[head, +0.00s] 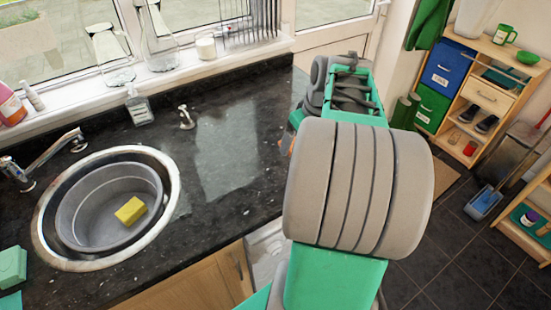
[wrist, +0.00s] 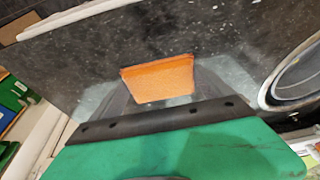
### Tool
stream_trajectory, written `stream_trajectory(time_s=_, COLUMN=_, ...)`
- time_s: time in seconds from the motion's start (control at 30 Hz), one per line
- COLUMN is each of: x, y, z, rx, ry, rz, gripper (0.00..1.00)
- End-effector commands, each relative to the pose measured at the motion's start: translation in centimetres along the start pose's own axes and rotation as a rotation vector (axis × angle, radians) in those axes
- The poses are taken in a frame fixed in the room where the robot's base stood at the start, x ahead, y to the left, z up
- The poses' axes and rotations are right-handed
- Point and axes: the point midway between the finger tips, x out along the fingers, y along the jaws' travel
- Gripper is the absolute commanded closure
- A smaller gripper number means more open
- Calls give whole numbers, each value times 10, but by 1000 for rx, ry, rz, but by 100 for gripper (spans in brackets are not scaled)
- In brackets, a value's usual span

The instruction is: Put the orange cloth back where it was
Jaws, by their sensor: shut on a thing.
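The orange cloth (wrist: 158,78) shows in the wrist view as a small folded piece between the dark fingers of my gripper (wrist: 162,92). My gripper is shut on it. The speckled dark granite worktop (wrist: 220,35) lies behind the cloth; I cannot tell whether the cloth touches it. In the head view my own arm hides the gripper and nearly all of the cloth. Only a small orange patch shows at the arm's left edge, too small to be sure of. The worktop (head: 225,180) also shows in the head view.
A round sink (head: 105,205) with a yellow sponge (head: 130,211) is at the left; its rim shows in the wrist view (wrist: 275,90). A tap (head: 50,155), soap bottle (head: 138,106) and small metal fitting (head: 186,118) stand near it. The worktop right of the sink is clear.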

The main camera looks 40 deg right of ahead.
Motion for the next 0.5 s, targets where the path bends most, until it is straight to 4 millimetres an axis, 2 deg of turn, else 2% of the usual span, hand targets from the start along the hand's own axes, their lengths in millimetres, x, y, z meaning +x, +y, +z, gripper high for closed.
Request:
stream_trajectory(time_s=0.07, x=12, y=-16, z=-16, rx=-6, ry=-3, rz=-5, gripper=48)
stream_trajectory(time_s=0.2, x=49, y=-32, z=-26, rx=-1, ry=-5, rz=-4, gripper=48)
stream_trajectory(time_s=0.47, x=88, y=-48, z=-37, rx=0, ry=-3, rz=-2, gripper=48)
stream_trajectory(time_s=0.5, x=96, y=-47, z=-33, rx=4, ry=-4, rz=-1, gripper=48)
